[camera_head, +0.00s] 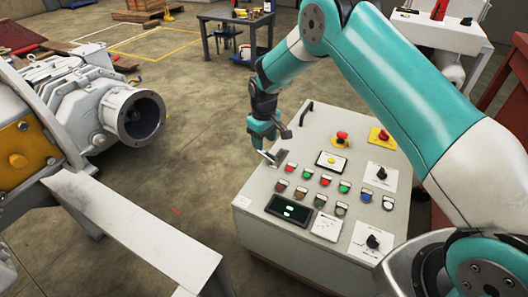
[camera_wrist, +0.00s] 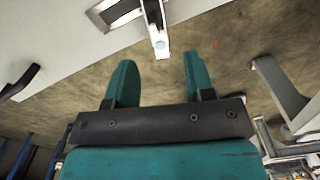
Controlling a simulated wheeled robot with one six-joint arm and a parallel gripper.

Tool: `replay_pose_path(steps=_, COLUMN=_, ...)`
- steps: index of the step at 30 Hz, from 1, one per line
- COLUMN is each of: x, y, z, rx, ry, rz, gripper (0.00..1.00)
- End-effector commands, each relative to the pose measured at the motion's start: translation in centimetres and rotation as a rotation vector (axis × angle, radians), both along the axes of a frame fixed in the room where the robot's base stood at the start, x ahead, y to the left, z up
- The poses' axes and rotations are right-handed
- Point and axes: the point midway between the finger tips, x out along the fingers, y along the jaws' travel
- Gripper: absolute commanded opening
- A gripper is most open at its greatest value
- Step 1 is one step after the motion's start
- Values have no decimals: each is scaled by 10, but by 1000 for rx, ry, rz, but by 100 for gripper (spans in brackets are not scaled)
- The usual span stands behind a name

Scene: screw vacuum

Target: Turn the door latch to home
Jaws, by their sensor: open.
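The door latch (camera_head: 273,157) is a small grey lever on the upper left part of the white control box (camera_head: 250,190). In the wrist view the latch (camera_wrist: 156,28) is a narrow metal bar with a pale tip, beside a rectangular metal-framed recess. My gripper (camera_head: 263,142) hangs close above the latch in the head view. In the wrist view my gripper (camera_wrist: 158,72) is open, with its two teal fingers apart and nothing between them. The latch tip lies just beyond the fingertips, roughly in line with the gap. Whether a finger touches it cannot be told.
The box top carries several buttons, knobs and a red emergency stop (camera_head: 342,137). A black handle (camera_head: 306,112) stands at its far edge. A large grey machine (camera_head: 75,100) is at the left, with open floor (camera_head: 190,130) between. A blue-legged table (camera_head: 235,22) stands behind.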

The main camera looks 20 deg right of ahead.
Motion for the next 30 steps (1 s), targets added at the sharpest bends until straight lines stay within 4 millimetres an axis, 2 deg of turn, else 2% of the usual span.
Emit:
replay_pose_path(steps=1, x=0, y=0, z=-12, rx=0, ry=2, rz=0, gripper=49)
replay_pose_path(steps=6, x=0, y=0, z=-33, rx=0, ry=0, rz=0, gripper=49)
replay_pose_path(steps=18, x=0, y=0, z=-40, rx=0, ry=-1, rz=0, gripper=49)
replay_pose_path(steps=19, x=0, y=0, z=-40, rx=0, ry=0, rz=0, gripper=47)
replay_pose_path(steps=25, x=0, y=0, z=-40, rx=0, ry=0, rz=0, gripper=1)
replay_pose_path(steps=30, x=0, y=0, z=-40, rx=0, ry=0, rz=-1, gripper=0)
